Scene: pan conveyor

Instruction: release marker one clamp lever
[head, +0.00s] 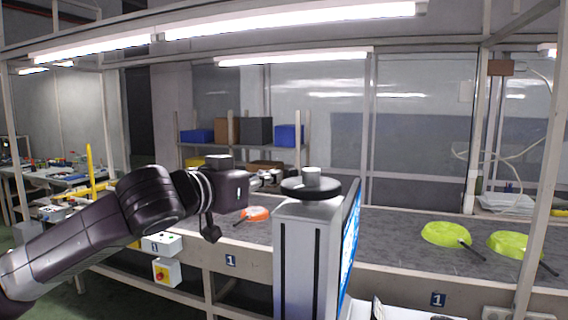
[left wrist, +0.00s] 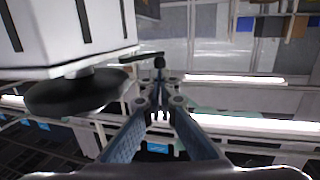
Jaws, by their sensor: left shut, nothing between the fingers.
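My left gripper (head: 272,179) is shut and empty, just left of the black disc (head: 311,188) on top of a grey upright housing (head: 296,260). It also shows in the left wrist view (left wrist: 160,106), with its fingertips together. There the disc (left wrist: 75,93) and pale housing (left wrist: 70,28) are at upper left, apart from the fingers. A dark bar with a rounded end (left wrist: 143,57) shows beyond the fingertips; I cannot tell whether it is the clamp lever. Number 1 plates (head: 230,260) (head: 438,299) mark the conveyor front. My right gripper is not in view.
An orange pan (head: 256,213) lies on the grey conveyor behind my arm. Two green pans (head: 446,234) (head: 512,245) lie at the right. A blue-lit panel (head: 350,240) flanks the housing.

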